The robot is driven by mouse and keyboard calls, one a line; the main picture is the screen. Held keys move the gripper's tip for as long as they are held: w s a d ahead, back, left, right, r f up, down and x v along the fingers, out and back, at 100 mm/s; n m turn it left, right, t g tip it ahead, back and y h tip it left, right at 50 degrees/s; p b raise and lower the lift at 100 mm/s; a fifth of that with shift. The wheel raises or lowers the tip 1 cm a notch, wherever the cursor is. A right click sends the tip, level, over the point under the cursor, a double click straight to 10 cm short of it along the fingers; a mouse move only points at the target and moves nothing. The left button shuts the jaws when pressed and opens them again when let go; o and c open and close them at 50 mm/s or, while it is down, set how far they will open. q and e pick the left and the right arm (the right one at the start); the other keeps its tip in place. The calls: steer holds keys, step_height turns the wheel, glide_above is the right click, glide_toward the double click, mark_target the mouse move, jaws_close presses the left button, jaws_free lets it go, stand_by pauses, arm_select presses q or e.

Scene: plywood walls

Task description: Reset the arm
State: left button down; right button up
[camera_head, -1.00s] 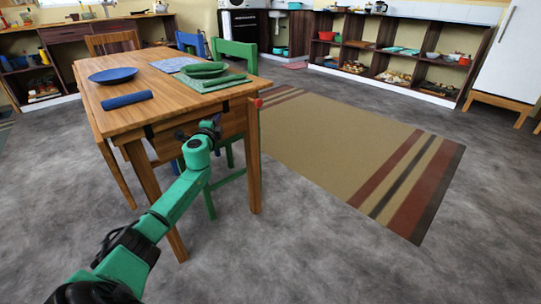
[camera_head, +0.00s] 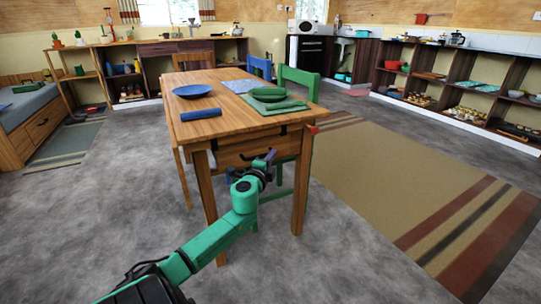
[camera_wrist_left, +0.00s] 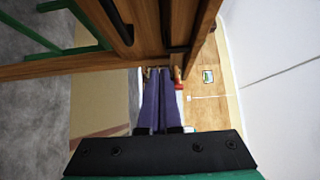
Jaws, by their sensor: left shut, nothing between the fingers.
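My left arm is green and comes in from the bottom left of the head view. Its gripper (camera_head: 266,158) is in front of the near side of the wooden table (camera_head: 240,144), below the level of the tabletop. In the left wrist view the two purple fingers (camera_wrist_left: 158,100) lie side by side, shut, with nothing between them. The underside of the table (camera_wrist_left: 100,66) shows above the fingers there. My right arm and gripper are not in view.
On the table are a blue plate (camera_head: 192,91), a rolled blue cloth (camera_head: 201,114) and a green plate (camera_head: 268,94). Open floor and a striped rug (camera_head: 400,180) lie to the right.

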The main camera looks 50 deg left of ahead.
arm_select(q)
steer(key=shift+s+d, duration=0.35)
steer(key=shift+s, duration=0.3)
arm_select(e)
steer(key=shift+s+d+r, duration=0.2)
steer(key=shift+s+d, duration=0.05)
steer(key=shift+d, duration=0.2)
